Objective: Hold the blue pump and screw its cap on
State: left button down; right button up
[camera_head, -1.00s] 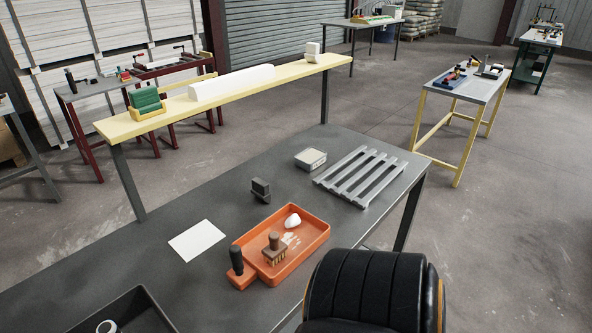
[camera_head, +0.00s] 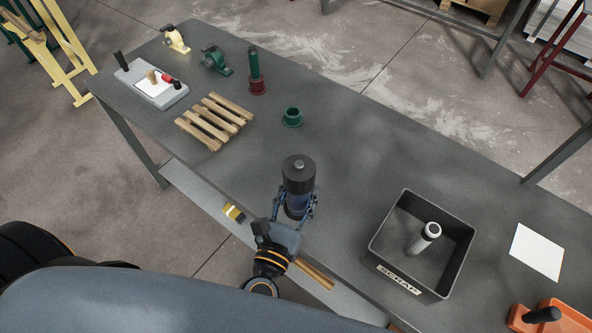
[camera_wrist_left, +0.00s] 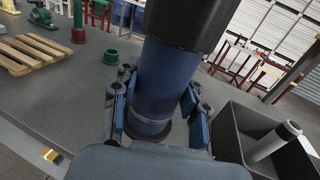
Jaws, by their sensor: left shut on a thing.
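The blue pump (camera_head: 298,203) stands upright at the front edge of the grey workbench, with a wide black cylindrical top (camera_head: 298,174) that has a small nub. It also fills the middle of the left wrist view (camera_wrist_left: 168,75), where its black top (camera_wrist_left: 187,22) runs out of the frame. I cannot tell whether this black top is the screwed-on cap. My left gripper (camera_head: 296,213) is shut on the lower blue body, one finger on each side; its fingers also show in the left wrist view (camera_wrist_left: 155,112). My right gripper is not in view.
A black bin (camera_head: 385,247) marked SCRAP, with a grey cylinder (camera_head: 424,238) in it, stands right of the pump. A green flanged ring (camera_head: 291,117), a red-based green post (camera_head: 257,83) and a small wooden pallet (camera_head: 213,122) lie behind and left. White paper (camera_head: 538,250) lies far right.

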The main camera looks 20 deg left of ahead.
pick_arm(q)
jog(key=shift+s+a+r+y, duration=0.25)
jog(key=shift+s+y, duration=0.05)
jog(key=shift+s+a+n+y, duration=0.1)
jog(key=shift+a+n+y, duration=0.05)
jog(key=shift+n+y, duration=0.2)
jog(key=shift+a+f+p, duration=0.1)
jog(key=shift+f+p, duration=0.1)
jog(key=shift+p, duration=0.1)
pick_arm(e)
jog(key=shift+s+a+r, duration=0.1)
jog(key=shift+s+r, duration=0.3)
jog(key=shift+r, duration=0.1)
pick_arm(q)
jog(key=w+a+f+b, duration=0.2)
jog(key=w+f, duration=0.2)
jog(key=w, duration=0.2)
jog(key=w+a+f+b, duration=0.1)
jog(key=w+f+b, duration=0.2)
jog(key=w+f, duration=0.2)
jog(key=shift+w+a, duration=0.35)
jog(key=shift+w, duration=0.6)
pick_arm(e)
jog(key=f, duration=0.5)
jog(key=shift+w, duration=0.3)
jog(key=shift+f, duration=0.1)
